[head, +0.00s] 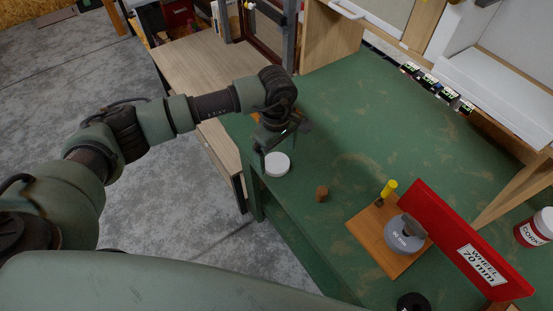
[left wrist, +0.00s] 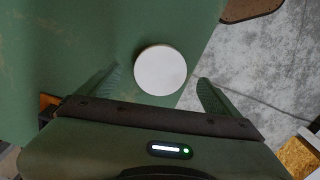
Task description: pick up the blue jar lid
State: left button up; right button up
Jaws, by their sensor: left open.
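I see no blue lid in either view. A white, flat round lid-like disc (head: 277,164) lies on the green bench near its left edge. It also shows in the left wrist view (left wrist: 160,70), between my finger lines and near the bench edge. My left gripper (head: 280,140) is open and empty, pointing down just above and behind the disc. In the left wrist view its two fingers (left wrist: 159,77) stand apart, one on each side of the disc, with gaps on both sides. I cannot tell the exact height between them. My right gripper is not in view.
A small brown piece (head: 321,194) lies right of the disc. Further right are a wooden board (head: 372,234) with a grey wheel (head: 403,236) and yellow-topped peg (head: 389,188), a red sign panel (head: 440,225) and a white-and-red tub (head: 537,226). The bench middle is clear.

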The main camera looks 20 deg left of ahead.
aim_at(277, 164)
pick_arm(q)
jog(key=shift+f, duration=1.3)
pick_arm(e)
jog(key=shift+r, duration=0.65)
pick_arm(q)
jog(key=c, duration=1.4)
jog(key=shift+r, duration=0.15)
